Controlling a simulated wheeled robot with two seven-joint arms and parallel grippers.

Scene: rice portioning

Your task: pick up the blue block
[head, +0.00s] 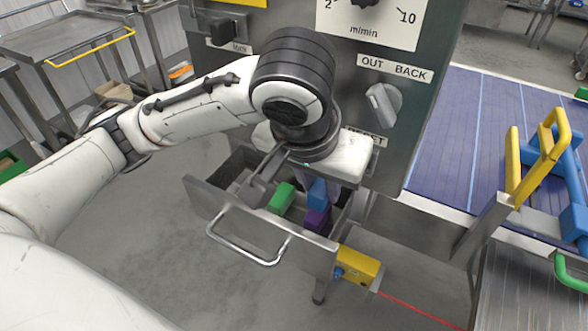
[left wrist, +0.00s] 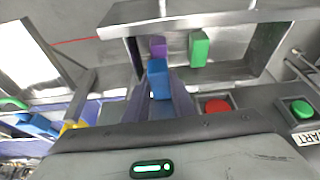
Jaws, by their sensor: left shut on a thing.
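The blue block (head: 318,192) is in the hands of my left gripper (head: 310,180), at the open metal drawer under the machine panel. In the left wrist view the blue block (left wrist: 158,78) sits between the two fingers of the left gripper (left wrist: 161,92), which are shut on it. The wrist hides part of the fingers in the head view. I cannot tell whether the block touches the drawer floor. My right gripper is not in view.
The open drawer (head: 255,231) also holds a green block (head: 281,198) and a purple block (head: 317,219), close to the blue one. The drawer's walls and handle (head: 246,256) surround the space. A yellow device (head: 358,264) is below right, and a blue conveyor (head: 450,140) lies at the right.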

